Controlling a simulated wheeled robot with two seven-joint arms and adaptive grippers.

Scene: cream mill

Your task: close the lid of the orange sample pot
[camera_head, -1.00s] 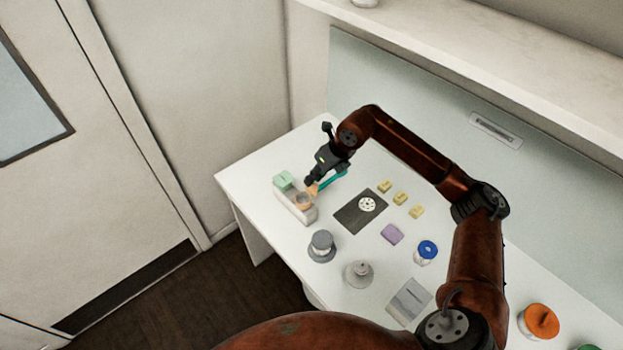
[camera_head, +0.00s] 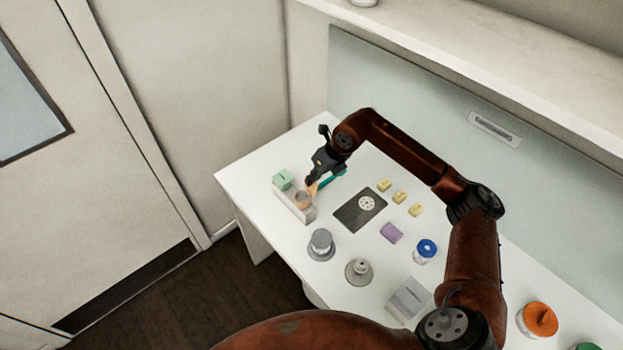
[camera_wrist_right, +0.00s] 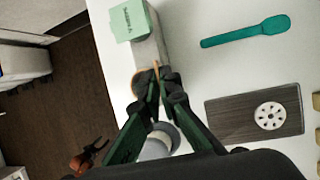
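The orange sample pot (camera_head: 303,200) sits at the near right end of a pale block on the left part of the table. Its orange lid (camera_head: 313,187) stands up, open, at the pot's far right side. In the right wrist view the lid (camera_wrist_right: 156,68) shows as a thin edge, and the pot's rim (camera_wrist_right: 138,84) is partly hidden by the fingers. My right gripper (camera_head: 309,182) is at the lid, its fingertips together just by the lid's edge; I cannot tell if they touch it.
A green piece (camera_head: 283,179) is on the block's other end. A teal spatula (camera_head: 331,179) lies behind the gripper. A dark board (camera_head: 350,217) with a white disc is to the right. Grey weights (camera_head: 320,244), yellow blocks (camera_head: 400,198) and an orange-topped jar (camera_head: 538,320) stand farther off.

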